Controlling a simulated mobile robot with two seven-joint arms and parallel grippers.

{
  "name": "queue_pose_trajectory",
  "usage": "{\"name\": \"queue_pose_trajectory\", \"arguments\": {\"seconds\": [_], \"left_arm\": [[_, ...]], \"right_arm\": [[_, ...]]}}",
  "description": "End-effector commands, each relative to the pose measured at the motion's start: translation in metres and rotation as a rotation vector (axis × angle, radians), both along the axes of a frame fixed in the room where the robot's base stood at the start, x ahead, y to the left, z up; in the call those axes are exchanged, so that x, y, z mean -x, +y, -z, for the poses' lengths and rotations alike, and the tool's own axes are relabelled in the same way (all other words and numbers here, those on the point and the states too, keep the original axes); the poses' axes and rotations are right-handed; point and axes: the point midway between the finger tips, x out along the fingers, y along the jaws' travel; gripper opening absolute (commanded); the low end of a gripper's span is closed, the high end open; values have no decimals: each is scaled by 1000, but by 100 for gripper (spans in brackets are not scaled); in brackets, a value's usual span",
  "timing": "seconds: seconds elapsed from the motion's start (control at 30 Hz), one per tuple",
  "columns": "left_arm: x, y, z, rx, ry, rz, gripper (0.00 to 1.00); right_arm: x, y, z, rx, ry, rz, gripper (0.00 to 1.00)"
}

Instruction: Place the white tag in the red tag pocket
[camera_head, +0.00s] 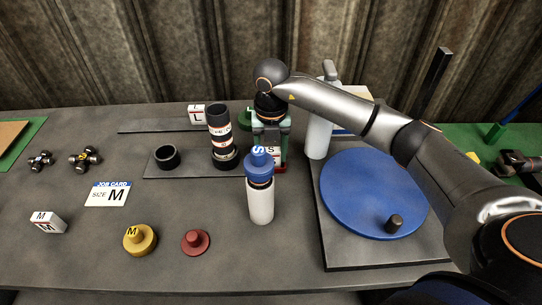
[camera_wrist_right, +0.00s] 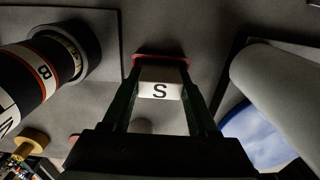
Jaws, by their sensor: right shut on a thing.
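My right gripper (camera_head: 270,143) reaches down at the back middle of the table. It is shut on a white tag marked S (camera_wrist_right: 160,90), held between the two fingers in the wrist view. The red tag pocket (camera_wrist_right: 160,59) shows as a red edge right at the far side of the tag; in the head view a bit of red (camera_head: 280,169) shows below the fingers. The tag is at or just over the pocket; I cannot tell whether it is seated. The blue-capped bottle partly hides this spot in the head view. My left gripper is not in view.
The blue-capped white bottle (camera_head: 260,205) stands in front of the gripper. A banded black cylinder (camera_head: 220,140) stands close on the left, a white bottle (camera_head: 318,135) on the right. White tags L (camera_head: 196,115) and M (camera_head: 48,223) lie elsewhere.

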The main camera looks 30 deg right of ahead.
Motion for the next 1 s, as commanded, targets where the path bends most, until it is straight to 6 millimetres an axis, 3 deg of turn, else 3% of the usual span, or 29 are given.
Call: {"name": "queue_pose_trajectory", "arguments": {"seconds": [0.63, 0.67, 0.9, 1.0], "left_arm": [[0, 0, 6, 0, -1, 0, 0], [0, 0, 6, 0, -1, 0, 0], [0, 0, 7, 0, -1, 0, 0], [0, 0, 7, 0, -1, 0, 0]], "right_arm": [[1, 0, 14, 0, 4, 0, 6], [1, 0, 15, 1, 6, -1, 60], [2, 0, 16, 2, 8, 1, 87], [2, -1, 16, 4, 10, 2, 89]]}}
